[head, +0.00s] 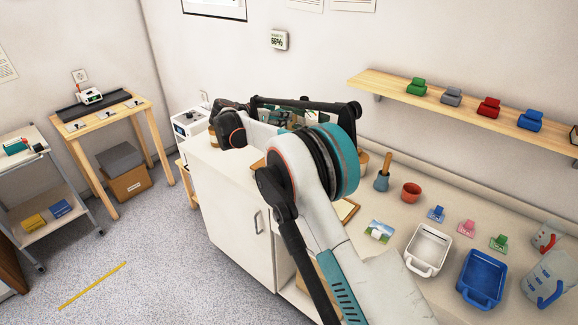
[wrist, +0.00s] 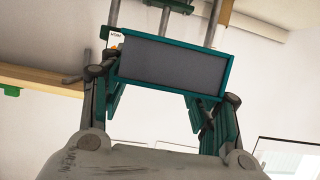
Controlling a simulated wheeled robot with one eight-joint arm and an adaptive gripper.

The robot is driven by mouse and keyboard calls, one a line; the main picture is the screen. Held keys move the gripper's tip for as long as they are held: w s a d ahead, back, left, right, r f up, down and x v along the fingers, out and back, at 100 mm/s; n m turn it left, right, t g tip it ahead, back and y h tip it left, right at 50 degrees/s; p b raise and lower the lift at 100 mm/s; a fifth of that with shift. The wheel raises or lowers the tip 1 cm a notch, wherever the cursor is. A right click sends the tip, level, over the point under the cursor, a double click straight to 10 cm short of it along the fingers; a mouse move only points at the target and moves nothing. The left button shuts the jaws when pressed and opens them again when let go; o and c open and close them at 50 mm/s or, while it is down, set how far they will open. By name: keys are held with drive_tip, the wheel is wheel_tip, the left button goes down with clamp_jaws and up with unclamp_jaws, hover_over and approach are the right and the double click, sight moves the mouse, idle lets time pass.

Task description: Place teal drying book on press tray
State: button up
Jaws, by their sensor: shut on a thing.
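In the wrist view my gripper (wrist: 168,78) has its two teal-padded fingers on either side of a dark grey rectangular panel with a teal rim, which appears to be the teal drying book (wrist: 175,64). A small white label shows at its upper left corner. The fingers are shut on it. In the head view my arm covers most of the gripper's area, and only small teal and dark patches (head: 287,118) show behind it. I cannot make out the press tray with certainty. Grey upright posts (wrist: 165,18) show beyond the book in the wrist view.
A white cabinet (head: 232,195) stands below my arm. The counter at right holds a white tub (head: 428,250), a blue tub (head: 482,279) and a terracotta pot (head: 411,191). A wooden shelf (head: 470,107) hangs above. Open floor (head: 150,275) lies at left.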

wheel_tip(320, 180, down, 19)
drive_tip(key=b, duration=0.4)
drive_tip(key=shift+w+r, duration=0.1)
drive_tip(key=shift+r, duration=0.1)
drive_tip(key=o, duration=0.8)
drive_tip(key=shift+f+b, duration=0.2)
drive_tip(key=shift+b, duration=0.1)
drive_tip(key=o, duration=0.4)
drive_tip(key=shift+o, duration=0.2)
